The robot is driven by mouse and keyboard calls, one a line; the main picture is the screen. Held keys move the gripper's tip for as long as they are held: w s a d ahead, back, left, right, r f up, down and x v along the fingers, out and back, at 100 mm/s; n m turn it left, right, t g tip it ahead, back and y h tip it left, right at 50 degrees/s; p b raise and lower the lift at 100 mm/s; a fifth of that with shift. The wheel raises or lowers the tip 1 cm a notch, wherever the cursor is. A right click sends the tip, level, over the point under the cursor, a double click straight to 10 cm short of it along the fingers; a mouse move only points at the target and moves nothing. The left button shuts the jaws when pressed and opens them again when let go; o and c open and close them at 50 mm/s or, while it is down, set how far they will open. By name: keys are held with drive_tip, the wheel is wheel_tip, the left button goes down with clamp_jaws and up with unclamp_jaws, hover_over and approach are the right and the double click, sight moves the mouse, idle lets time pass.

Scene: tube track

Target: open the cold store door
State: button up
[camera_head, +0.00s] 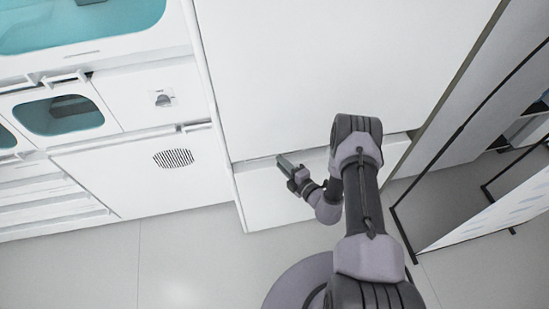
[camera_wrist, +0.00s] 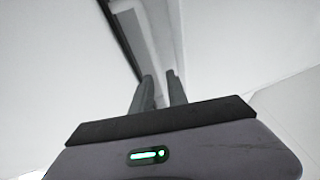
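The cold store door looks to be the large plain white panel (camera_head: 335,75) in the head view, above a lower white panel (camera_head: 270,200). A narrow gap runs between the two panels. My gripper (camera_head: 284,163) is at the left part of this gap, close to the door's lower edge. In the wrist view my gripper (camera_wrist: 160,82) shows two grey fingers a little apart, with a pale strip (camera_wrist: 145,40) of the gap reaching toward them. I see nothing clearly clamped between them. Whether the fingertips touch the door edge cannot be told.
A dark-framed rack (camera_head: 450,185) stands at the right. Grey floor (camera_head: 180,255) lies clear in front of the cabinets.

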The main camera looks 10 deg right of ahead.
drive_tip(key=b+x, duration=0.1)
drive_tip(key=x, duration=0.4)
drive_tip(key=shift+w, duration=0.15)
drive_tip(key=shift+c, duration=0.5)
clamp_jaws()
idle(0.7)
